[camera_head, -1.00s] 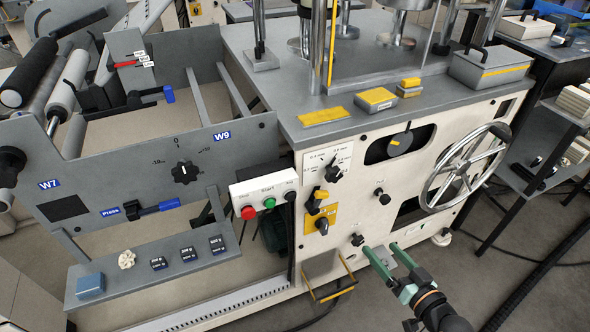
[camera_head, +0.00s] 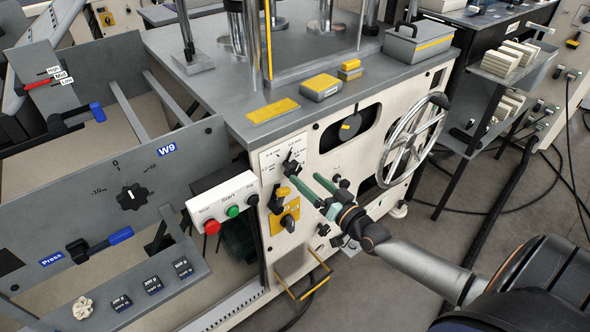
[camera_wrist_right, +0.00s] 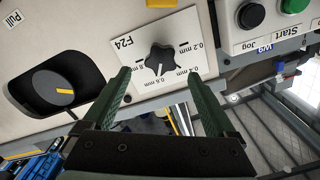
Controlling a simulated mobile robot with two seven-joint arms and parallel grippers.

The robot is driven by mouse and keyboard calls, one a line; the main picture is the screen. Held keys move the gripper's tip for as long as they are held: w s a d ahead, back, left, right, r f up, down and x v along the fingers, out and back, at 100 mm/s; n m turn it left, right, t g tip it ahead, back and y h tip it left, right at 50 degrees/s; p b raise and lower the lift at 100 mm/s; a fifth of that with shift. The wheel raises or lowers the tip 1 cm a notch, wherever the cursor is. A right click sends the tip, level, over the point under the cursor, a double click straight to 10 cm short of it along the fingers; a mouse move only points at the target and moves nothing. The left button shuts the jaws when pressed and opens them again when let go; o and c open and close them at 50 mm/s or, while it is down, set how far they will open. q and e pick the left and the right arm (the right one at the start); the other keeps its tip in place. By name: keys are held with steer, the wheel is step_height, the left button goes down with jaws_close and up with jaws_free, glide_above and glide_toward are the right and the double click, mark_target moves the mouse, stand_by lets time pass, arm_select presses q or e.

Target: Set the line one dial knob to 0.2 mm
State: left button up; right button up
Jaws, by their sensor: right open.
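The dial knob (camera_head: 290,165) is black, on a white plate (camera_head: 270,158) with millimetre marks on the cream machine front. In the right wrist view the knob (camera_wrist_right: 161,58) shows fully, with its white line pointing down in the picture, toward the 0.6 mm mark. The 0.2 mm mark is at the plate's right side there. My right gripper (camera_head: 304,178) is open in front of the plate. In the wrist view its green fingers (camera_wrist_right: 158,74) stand either side of the knob's lower end, seemingly short of it; contact cannot be told. My left gripper is out of view.
Yellow-plated switches (camera_head: 286,218) sit just below the dial. A box with red, green and black buttons (camera_head: 222,204) is left of it. A spoked handwheel (camera_head: 412,140) and a dark oval window (camera_head: 350,128) are to the right. A table ledge (camera_head: 235,117) overhangs above.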

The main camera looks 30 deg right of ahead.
mark_target(296, 170)
steer(key=shift+w+a+b, duration=0.15)
steer(key=shift+w+b, duration=0.05)
steer(key=shift+w, duration=1.3)
steer(key=shift+w+a+b, duration=0.15)
steer(key=shift+w, duration=1.35)
steer(key=shift+c, duration=0.2)
steer(key=c, duration=1.3)
